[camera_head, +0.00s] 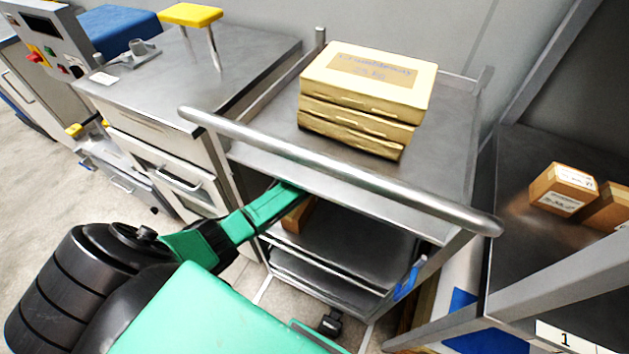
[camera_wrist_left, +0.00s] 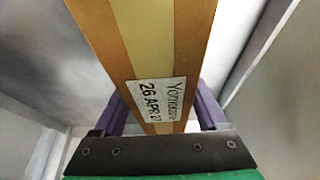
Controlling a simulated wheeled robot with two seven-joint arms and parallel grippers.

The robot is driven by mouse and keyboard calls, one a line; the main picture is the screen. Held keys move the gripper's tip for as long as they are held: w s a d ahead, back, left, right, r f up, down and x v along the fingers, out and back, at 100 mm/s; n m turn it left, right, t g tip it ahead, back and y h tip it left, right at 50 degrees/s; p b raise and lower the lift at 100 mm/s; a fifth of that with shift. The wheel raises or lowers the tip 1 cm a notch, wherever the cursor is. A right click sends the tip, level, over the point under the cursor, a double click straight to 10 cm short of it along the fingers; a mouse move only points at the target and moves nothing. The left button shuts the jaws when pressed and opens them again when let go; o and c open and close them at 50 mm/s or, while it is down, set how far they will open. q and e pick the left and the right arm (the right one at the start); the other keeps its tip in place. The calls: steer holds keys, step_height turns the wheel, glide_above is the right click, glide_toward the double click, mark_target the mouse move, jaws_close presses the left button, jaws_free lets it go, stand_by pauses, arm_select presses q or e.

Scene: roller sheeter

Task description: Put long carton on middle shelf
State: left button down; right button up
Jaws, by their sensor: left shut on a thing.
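The long carton (camera_wrist_left: 138,50) is brown with a tan tape strip and a white label reading "26 APR". It fills the middle of the left wrist view, between the purple fingers of my left gripper (camera_wrist_left: 160,118), which is shut on it. In the head view, my left gripper (camera_head: 290,192) reaches under the cart's top deck, and only a brown end of the carton (camera_head: 298,215) shows. The middle shelf (camera_head: 355,250) of the metal cart lies below it. Whether the carton touches the shelf is hidden. My right gripper is not in view.
A stack of yellowish packages (camera_head: 365,90) sits on the cart's top deck (camera_head: 450,150). A thick handle bar (camera_head: 340,170) crosses above the shelf opening. A lower shelf (camera_head: 320,278) lies beneath. Small cartons (camera_head: 563,188) stand on a rack at right.

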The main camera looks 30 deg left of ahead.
mark_target(294, 209)
arm_select(q)
steer(key=shift+w+f, duration=0.1)
steer(key=shift+f, duration=0.1)
steer(key=shift+c, duration=0.2)
jaws_free()
steer(key=shift+f, duration=0.15)
steer(key=shift+o, duration=0.2)
steer(key=shift+w, duration=0.15)
steer(key=shift+s+r, duration=0.2)
steer(key=shift+r, duration=0.5)
steer(key=s, duration=0.8)
steer(key=s+p, duration=0.1)
steer(key=s, duration=0.3)
steer(key=shift+s+d+r, duration=0.1)
steer(key=shift+d+r, duration=0.05)
steer(key=shift+d, duration=0.25)
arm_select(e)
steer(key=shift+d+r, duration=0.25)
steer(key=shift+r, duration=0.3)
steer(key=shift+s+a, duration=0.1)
